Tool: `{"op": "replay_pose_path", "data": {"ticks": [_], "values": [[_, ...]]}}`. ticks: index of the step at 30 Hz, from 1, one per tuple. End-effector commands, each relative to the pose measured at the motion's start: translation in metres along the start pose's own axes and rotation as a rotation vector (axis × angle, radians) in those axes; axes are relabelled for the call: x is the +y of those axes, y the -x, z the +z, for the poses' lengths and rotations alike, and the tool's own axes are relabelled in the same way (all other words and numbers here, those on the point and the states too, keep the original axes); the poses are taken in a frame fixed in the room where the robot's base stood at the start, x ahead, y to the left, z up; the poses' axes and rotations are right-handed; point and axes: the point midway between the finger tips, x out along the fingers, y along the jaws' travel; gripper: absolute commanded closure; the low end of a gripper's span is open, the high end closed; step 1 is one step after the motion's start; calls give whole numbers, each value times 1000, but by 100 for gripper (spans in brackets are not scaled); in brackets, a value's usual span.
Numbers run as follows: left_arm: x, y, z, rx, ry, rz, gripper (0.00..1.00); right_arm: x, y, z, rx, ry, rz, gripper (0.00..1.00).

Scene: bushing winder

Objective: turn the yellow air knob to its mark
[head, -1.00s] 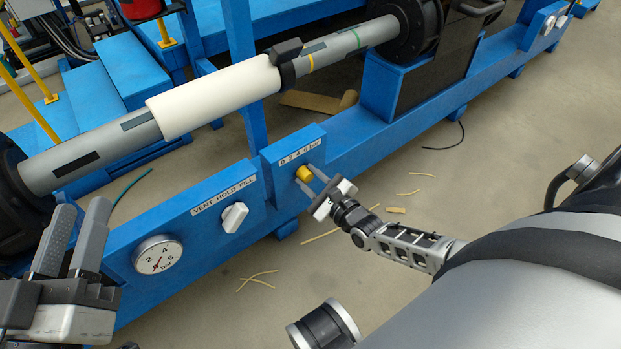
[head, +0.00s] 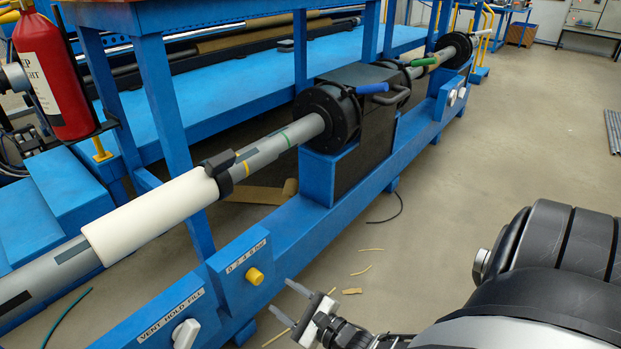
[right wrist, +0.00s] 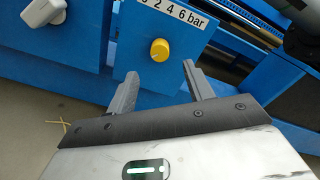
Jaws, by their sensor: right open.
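The yellow air knob (head: 255,276) sits on a blue panel below a "0 2 4 6 bar" label (head: 246,258). In the right wrist view the knob (right wrist: 159,50) is ahead of my open fingers, roughly midway between them and clear of both. My right gripper (head: 281,299) is open and empty, just to the lower right of the knob in the head view. The same gripper (right wrist: 159,85) fills the lower part of the wrist view. I cannot make out a pointer on the knob. My left gripper is not in view.
A white selector knob (head: 185,334) under a "VENT HOLD FILL" label is to the left on the same blue beam. A grey shaft with a white sleeve (head: 150,215) runs above. Thin scraps (head: 352,291) lie on the floor to the right.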

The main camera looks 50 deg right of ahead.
Motion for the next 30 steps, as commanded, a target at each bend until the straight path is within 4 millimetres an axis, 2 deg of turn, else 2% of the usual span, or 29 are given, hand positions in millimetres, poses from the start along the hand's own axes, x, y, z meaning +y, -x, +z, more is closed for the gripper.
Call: {"op": "replay_pose_path", "data": {"ticks": [1,3,10,16,30], "values": [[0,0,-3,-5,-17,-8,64,-1,14,2,3,0,3,48],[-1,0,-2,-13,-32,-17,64,-1,29,1,3,0,3,48],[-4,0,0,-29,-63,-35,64,0,64,1,0,0,2,48],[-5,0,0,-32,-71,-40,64,0,73,0,-1,-1,1,48],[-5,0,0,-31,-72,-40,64,0,72,0,-1,-1,0,48]]}}
